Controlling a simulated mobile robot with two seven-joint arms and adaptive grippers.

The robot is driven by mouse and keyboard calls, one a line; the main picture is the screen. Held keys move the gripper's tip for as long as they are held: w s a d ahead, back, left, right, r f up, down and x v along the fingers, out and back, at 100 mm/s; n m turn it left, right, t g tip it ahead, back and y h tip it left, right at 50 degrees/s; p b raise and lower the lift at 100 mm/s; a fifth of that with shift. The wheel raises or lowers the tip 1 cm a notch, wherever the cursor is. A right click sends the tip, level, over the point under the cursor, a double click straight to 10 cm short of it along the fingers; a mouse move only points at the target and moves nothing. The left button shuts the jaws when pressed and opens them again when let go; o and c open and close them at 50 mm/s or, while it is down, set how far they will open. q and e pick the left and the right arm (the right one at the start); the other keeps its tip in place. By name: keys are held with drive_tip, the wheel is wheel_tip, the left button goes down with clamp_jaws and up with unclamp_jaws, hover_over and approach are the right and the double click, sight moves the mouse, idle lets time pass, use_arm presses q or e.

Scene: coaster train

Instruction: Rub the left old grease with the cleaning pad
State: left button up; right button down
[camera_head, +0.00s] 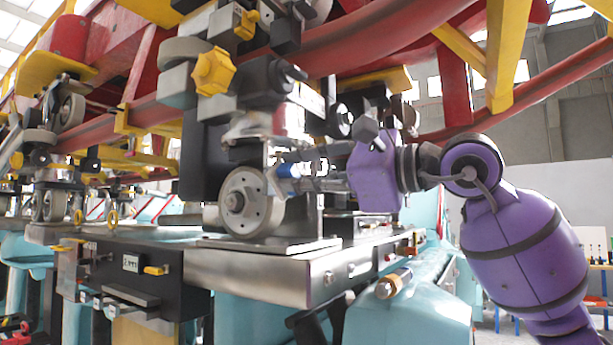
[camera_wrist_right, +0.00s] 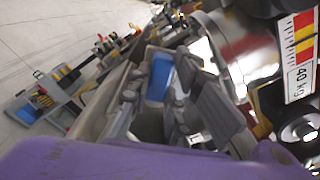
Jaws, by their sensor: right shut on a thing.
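My right gripper (camera_head: 296,178) is beside a grey metal wheel (camera_head: 250,202), at its right edge in the head view. It is shut on a small blue piece, which looks like the cleaning pad (camera_head: 287,171). In the right wrist view, the blue pad (camera_wrist_right: 158,78) shows between the dark fingers of the gripper (camera_wrist_right: 165,92). The pad is close to the wheel's rim; I cannot tell whether it touches. I cannot make out the old grease for sure; the wheel's hub (camera_head: 236,201) looks darker and brownish. My left gripper is out of view.
The wheel stands over a steel plate on a workbench (camera_head: 262,275). A yellow knob (camera_head: 213,72) and dark blocks sit above it. Red rails (camera_head: 350,50) cross overhead. A cylindrical tool (camera_head: 394,283) lies on the teal surface at the right. A 40 kg label (camera_wrist_right: 301,62) is near the wrist.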

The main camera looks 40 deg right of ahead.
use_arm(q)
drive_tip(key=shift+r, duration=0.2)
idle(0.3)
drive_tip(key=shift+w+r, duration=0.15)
use_arm(e)
drive_tip(key=shift+x, duration=1)
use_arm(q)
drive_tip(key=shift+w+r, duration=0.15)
use_arm(e)
drive_tip(key=w+d, duration=0.2)
drive_tip(key=d, duration=0.3)
drive_tip(key=shift+d, duration=0.4)
drive_tip(key=shift+w+a+r, duration=0.1)
drive_tip(key=shift+w, duration=0.05)
drive_tip(key=shift+s+a, duration=0.4)
drive_tip(key=shift+a, duration=0.55)
drive_tip(key=shift+s+a, duration=0.4)
drive_tip(key=shift+a, duration=0.55)
drive_tip(key=shift+s+a, duration=0.35)
drive_tip(key=shift+a, duration=0.6)
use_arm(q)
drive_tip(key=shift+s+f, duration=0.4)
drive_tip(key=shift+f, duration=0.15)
